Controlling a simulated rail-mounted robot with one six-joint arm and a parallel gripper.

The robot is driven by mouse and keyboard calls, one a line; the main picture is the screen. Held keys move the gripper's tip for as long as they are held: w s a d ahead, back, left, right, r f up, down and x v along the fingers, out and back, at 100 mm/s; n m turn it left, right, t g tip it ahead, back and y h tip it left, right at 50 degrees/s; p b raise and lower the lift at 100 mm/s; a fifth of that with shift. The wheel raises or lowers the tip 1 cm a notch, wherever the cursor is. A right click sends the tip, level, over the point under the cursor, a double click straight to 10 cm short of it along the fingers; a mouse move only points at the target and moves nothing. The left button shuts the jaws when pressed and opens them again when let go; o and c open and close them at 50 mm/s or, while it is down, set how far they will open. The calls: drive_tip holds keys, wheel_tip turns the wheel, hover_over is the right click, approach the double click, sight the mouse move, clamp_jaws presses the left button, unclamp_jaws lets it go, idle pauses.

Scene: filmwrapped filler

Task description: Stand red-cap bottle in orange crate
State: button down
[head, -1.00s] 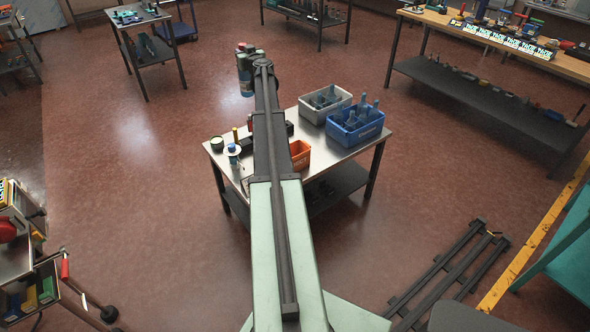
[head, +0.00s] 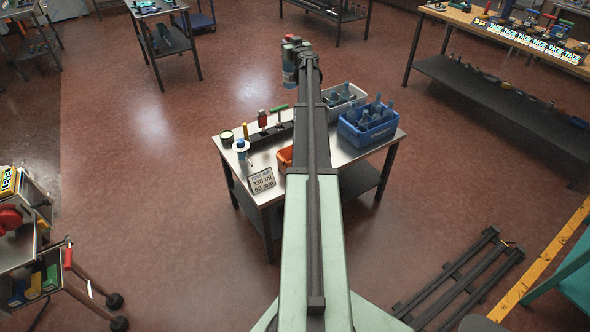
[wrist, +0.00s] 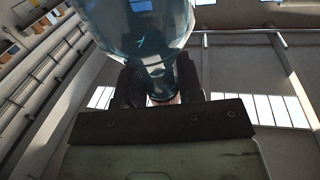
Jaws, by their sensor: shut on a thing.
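In the wrist view, my gripper (wrist: 160,82) is shut on the neck of a translucent blue bottle (wrist: 135,28). In the head view, my gripper and the held bottle cannot be made out behind the far end of my arm, which reaches over the table's back edge. The orange crate (head: 285,156) stands on the steel-topped table (head: 345,153), mostly hidden by my arm.
A blue crate (head: 352,136) and a grey crate (head: 358,92), both holding bottles, stand at the table's right.

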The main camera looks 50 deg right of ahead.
drive_tip(key=shift+w+a+f+b, duration=0.1)
drive_tip(key=shift+a+f+b, duration=0.1)
drive_tip(key=shift+f+b, duration=0.45)
wheel_tip(320, 180, down, 45)
drive_tip(key=b, duration=4.4)
drive_tip(key=shift+b, duration=0.4)
drive_tip(key=c, duration=0.8)
unclamp_jaws()
drive_tip(key=shift+a+f, duration=0.1)
drive_tip(key=shift+f, duration=0.05)
